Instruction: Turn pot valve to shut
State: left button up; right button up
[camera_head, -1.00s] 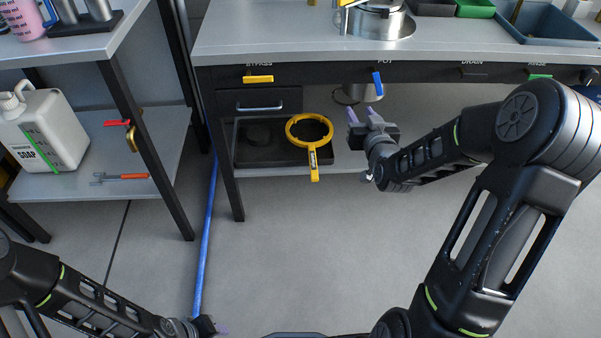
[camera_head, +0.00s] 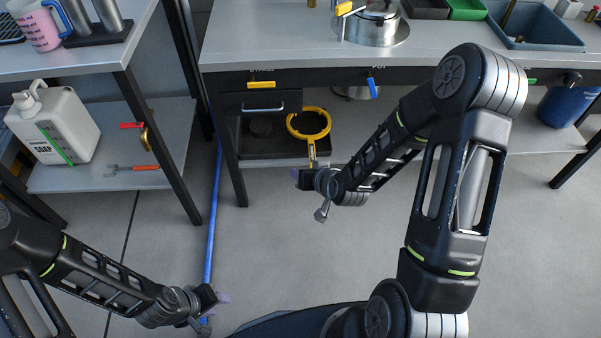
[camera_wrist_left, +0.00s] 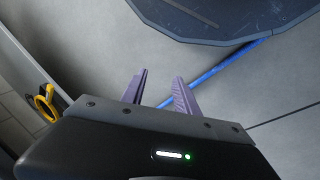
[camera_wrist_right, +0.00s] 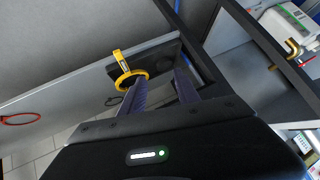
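The pot valve's blue handle (camera_head: 373,87) hangs below the "POT" label on the bench's front rail, nearly vertical with a slight slant. My right gripper (camera_head: 296,178) is left of and nearer than the handle, in front of the lower shelf, and does not touch it. In the right wrist view my right gripper (camera_wrist_right: 160,78) has its purple fingers apart with nothing between them. My left gripper (camera_head: 220,298) is low over the floor at the lower left. The left wrist view shows its fingers (camera_wrist_left: 161,76) apart and empty. The blue handle is not seen in either wrist view.
A yellow bypass handle (camera_head: 261,84) lies horizontal on the same rail. A yellow ring tool (camera_head: 308,124) sits on the lower shelf behind my right gripper. A steel pot (camera_head: 376,25) stands on the bench. A side shelf with a soap jug (camera_head: 52,122) is at left.

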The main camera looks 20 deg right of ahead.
aim_at(371, 84)
pick_arm(q)
jog(key=shift+r+p, duration=0.3)
jog(key=shift+r, duration=0.3)
pick_arm(e)
jog(key=shift+s+a+f+g, duration=0.25)
jog(key=shift+s+a+g, duration=0.15)
jog(key=shift+s+a, duration=0.45)
jog(key=shift+w, duration=0.1)
